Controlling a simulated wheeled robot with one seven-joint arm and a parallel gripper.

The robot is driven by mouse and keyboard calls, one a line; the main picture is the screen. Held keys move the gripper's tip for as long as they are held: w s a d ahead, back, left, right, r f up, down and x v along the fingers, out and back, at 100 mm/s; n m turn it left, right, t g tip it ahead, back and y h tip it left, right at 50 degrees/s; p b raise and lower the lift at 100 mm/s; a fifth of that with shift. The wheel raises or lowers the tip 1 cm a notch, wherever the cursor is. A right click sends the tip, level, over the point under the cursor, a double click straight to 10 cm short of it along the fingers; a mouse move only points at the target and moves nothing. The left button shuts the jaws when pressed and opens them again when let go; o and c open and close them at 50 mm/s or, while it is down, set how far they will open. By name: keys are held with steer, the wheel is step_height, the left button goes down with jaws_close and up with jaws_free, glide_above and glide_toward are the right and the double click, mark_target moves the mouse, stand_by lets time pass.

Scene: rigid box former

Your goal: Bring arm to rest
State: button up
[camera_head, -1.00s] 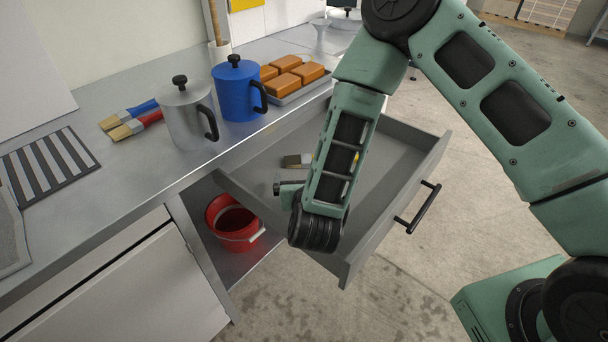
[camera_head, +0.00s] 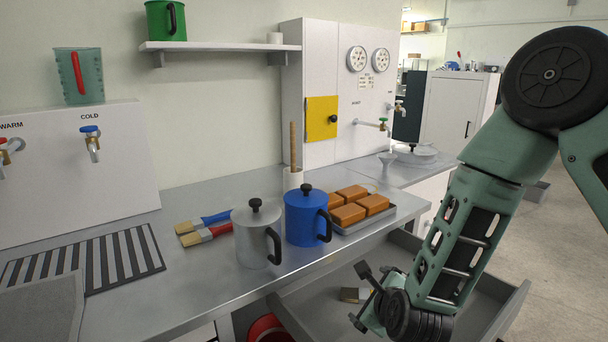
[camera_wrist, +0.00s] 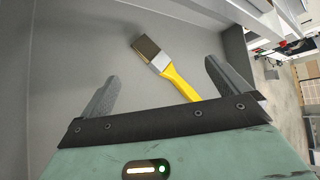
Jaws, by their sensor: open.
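My arm reaches down at the right of the head view, over an open drawer (camera_head: 318,300) below the counter. My gripper (camera_head: 362,296) is at the arm's lower end, above the drawer. In the wrist view my gripper (camera_wrist: 160,90) has its two fingers wide apart with nothing between them. A brush with a yellow handle (camera_wrist: 168,70) lies in the drawer ahead of the fingers. It shows partly in the head view (camera_head: 352,295), with its handle hidden there.
A red bucket (camera_head: 265,328) is below. Open floor (camera_head: 560,215) lies at the right.

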steer(key=s+d+r+n+g+h, duration=0.1)
steer(key=s+d+r+n+g, duration=0.3)
steer(key=s+d+r+n, duration=0.65)
steer(key=s+d+r+n+g, duration=0.1)
steer(key=s+d+n+g, duration=0.45)
steer(key=n, duration=0.95)
steer(key=s+a+r+n+p, duration=0.3)
steer(key=s+a, duration=0.3)
steer(key=a, duration=0.2)
steer(key=s+a+r+n+g+p, duration=0.1)
steer(key=s+a+r+n+p, duration=0.2)
steer(key=s+a, duration=0.4)
steer(key=shift+s+a+r+n, duration=0.3)
steer(key=shift+a+r+n, duration=0.25)
steer(key=shift+a+r, duration=0.3)
steer(key=shift+g, duration=0.25)
